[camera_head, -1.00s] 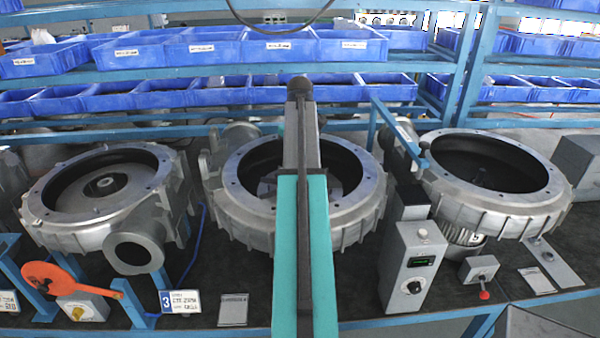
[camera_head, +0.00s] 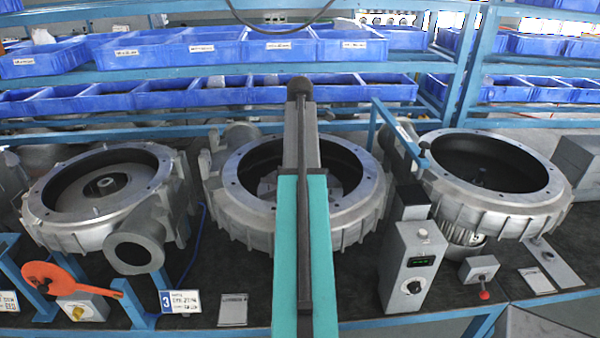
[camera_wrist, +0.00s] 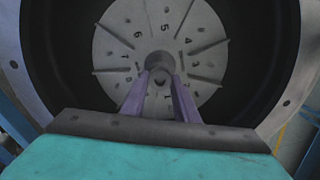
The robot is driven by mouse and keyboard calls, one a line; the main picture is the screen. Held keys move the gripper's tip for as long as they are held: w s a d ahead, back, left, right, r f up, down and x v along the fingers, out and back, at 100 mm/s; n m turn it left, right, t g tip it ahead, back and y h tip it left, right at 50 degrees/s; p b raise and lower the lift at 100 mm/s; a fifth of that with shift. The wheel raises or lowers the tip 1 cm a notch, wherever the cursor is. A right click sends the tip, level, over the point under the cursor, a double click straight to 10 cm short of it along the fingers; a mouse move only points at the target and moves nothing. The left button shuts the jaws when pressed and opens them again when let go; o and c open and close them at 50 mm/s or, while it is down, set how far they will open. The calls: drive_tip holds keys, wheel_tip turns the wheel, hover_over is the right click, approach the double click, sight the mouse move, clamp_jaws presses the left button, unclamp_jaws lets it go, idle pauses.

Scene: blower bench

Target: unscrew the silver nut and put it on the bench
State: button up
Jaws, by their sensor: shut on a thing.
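In the wrist view my gripper (camera_wrist: 160,82) has its two purple fingers closed in on a small round grey piece at the centre of a numbered disc (camera_wrist: 118,50). I take this piece to be the silver nut (camera_wrist: 160,60); its threads and lower side cannot be made out. The disc lies inside the middle blower housing (camera_head: 232,212), whose dark inner wall surrounds it. In the head view my arm covers the gripper and the nut.
Similar open housings stand left (camera_head: 75,232) and right (camera_head: 470,205). A grey control box (camera_head: 412,265) and a small box with a red knob (camera_head: 479,270) stand at front right. An orange paddle (camera_head: 65,278) is at front left. Dark bench (camera_head: 260,290) shows bare in front of the middle housing.

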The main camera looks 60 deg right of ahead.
drive_tip(key=n, duration=0.4)
drive_tip(key=shift+n, duration=0.3)
drive_tip(key=n, duration=0.8)
drive_tip(key=shift+n, duration=2.6)
drive_tip(key=o, duration=0.8)
drive_tip(key=shift+o, duration=0.2)
